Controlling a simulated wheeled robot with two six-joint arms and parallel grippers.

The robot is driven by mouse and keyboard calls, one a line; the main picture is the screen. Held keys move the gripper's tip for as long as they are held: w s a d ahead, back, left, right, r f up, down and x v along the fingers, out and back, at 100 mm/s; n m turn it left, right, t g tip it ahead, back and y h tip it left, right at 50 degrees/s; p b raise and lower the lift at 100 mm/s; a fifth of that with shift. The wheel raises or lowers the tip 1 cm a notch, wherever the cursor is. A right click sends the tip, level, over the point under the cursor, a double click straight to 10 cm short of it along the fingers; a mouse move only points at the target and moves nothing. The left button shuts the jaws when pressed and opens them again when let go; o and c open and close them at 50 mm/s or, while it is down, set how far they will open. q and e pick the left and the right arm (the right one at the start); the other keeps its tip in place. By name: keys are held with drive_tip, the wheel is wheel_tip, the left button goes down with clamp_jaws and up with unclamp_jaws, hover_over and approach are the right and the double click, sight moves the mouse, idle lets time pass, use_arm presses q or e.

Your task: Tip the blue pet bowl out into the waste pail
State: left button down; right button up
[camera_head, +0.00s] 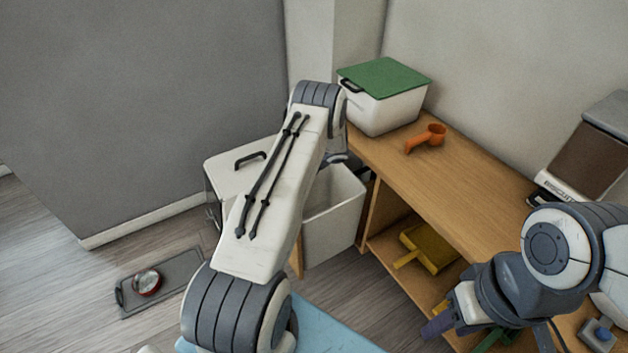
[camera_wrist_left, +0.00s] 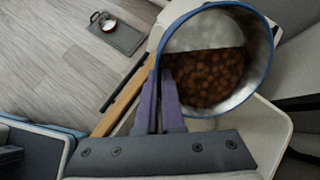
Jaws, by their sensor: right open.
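The blue pet bowl (camera_wrist_left: 273,48) shows in the left wrist view, with a blue rim and a metal-grey inside. Brown kibble (camera_wrist_left: 212,80) lies over one part of it; the rest of the inside is bare. My left gripper (camera_wrist_left: 162,84) is shut on the bowl's wall at the rim. The head view hides this gripper and the bowl behind my left arm. The white, open waste pail (camera_head: 336,222) stands on the floor beside the shelf, partly behind that arm. My right gripper (camera_head: 440,322) is open and empty at the lower right.
A wooden bench (camera_head: 460,180) holds a green-lidded white box (camera_head: 385,105), an orange scoop (camera_head: 426,139) and a biscuit dispenser (camera_head: 585,155). A yellow dustpan (camera_head: 430,248) lies on its lower shelf. A grey tray (camera_head: 180,278) with a small red-rimmed bowl (camera_head: 147,282) lies on the floor.

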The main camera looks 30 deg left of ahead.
use_arm(q)
drive_tip(key=shift+w+d+r+g+y+b, duration=0.1)
drive_tip(key=shift+d+r+g+y+b, duration=0.15)
drive_tip(key=shift+y+b, duration=0.5)
drive_tip(key=shift+w+d+r+g+y+b, duration=0.15)
drive_tip(key=shift+d+r+y+b, duration=0.25)
drive_tip(key=shift+y, duration=0.55)
use_arm(e)
drive_tip(key=shift+d+f, duration=0.3)
drive_tip(key=shift+f, duration=0.35)
drive_tip(key=shift+d+f, duration=0.3)
drive_tip(key=shift+f, duration=0.3)
